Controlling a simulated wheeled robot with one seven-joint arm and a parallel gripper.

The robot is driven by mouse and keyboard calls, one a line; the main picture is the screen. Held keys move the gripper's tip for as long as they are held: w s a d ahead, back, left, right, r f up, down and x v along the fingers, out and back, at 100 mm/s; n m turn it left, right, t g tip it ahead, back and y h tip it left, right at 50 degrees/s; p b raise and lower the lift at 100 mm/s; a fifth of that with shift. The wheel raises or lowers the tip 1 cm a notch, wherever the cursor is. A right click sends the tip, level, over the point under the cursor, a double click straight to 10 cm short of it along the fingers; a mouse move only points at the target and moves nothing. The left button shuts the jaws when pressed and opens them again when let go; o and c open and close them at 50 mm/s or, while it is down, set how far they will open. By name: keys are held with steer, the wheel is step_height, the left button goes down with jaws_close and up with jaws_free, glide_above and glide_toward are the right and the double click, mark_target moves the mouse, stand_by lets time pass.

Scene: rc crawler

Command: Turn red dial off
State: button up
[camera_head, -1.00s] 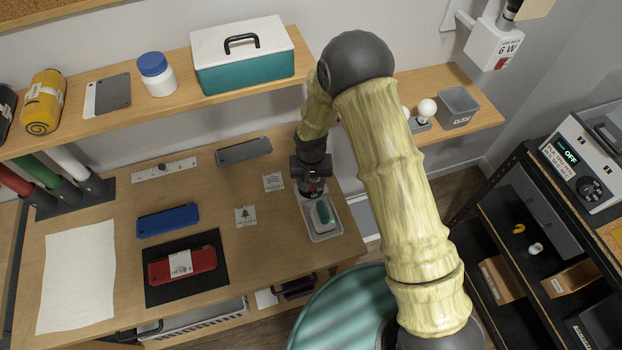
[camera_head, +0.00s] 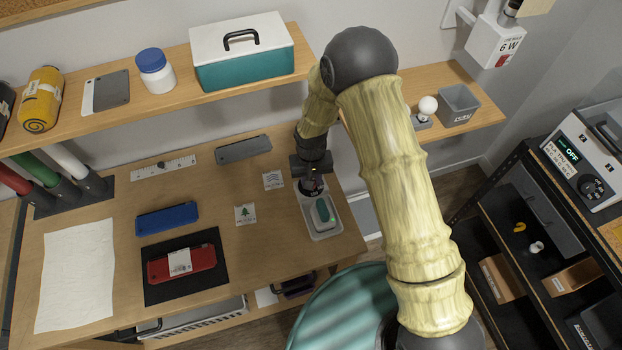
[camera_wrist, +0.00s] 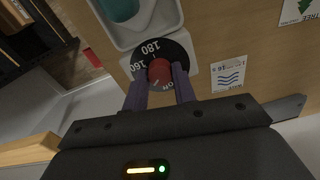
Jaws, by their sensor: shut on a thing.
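The red dial (camera_wrist: 160,72) sits on a round black plate (camera_wrist: 181,51) marked 160 and 180. My gripper (camera_wrist: 159,77) is shut on the dial, one purple-grey finger on each side. The dial belongs to a pale grey unit (camera_head: 335,224) at the table's right end. A teal block (camera_head: 325,211) sits in its recess, and part of it shows in the wrist view (camera_wrist: 119,8). In the head view my gripper (camera_head: 312,189) hides the dial.
A wave-marked card (camera_head: 273,181) and a tree-marked card (camera_head: 245,215) lie left of the unit. A dark grey bar (camera_head: 244,149), a blue case (camera_head: 167,219) and a red case (camera_head: 182,264) lie farther left. A shelf (camera_head: 140,114) runs above the table's back.

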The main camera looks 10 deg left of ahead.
steer(key=n+b, duration=0.2)
steer(key=n, duration=0.3)
steer(key=shift+n, duration=0.3)
steer(key=n+b, duration=0.1)
steer(key=n, duration=0.4)
stand_by(0.4)
steer(key=o, duration=1)
step_height(320, 180, up, 18)
steer(key=b, duration=0.2)
steer(key=shift+f+b, duration=0.25)
steer(key=shift+b, duration=0.05)
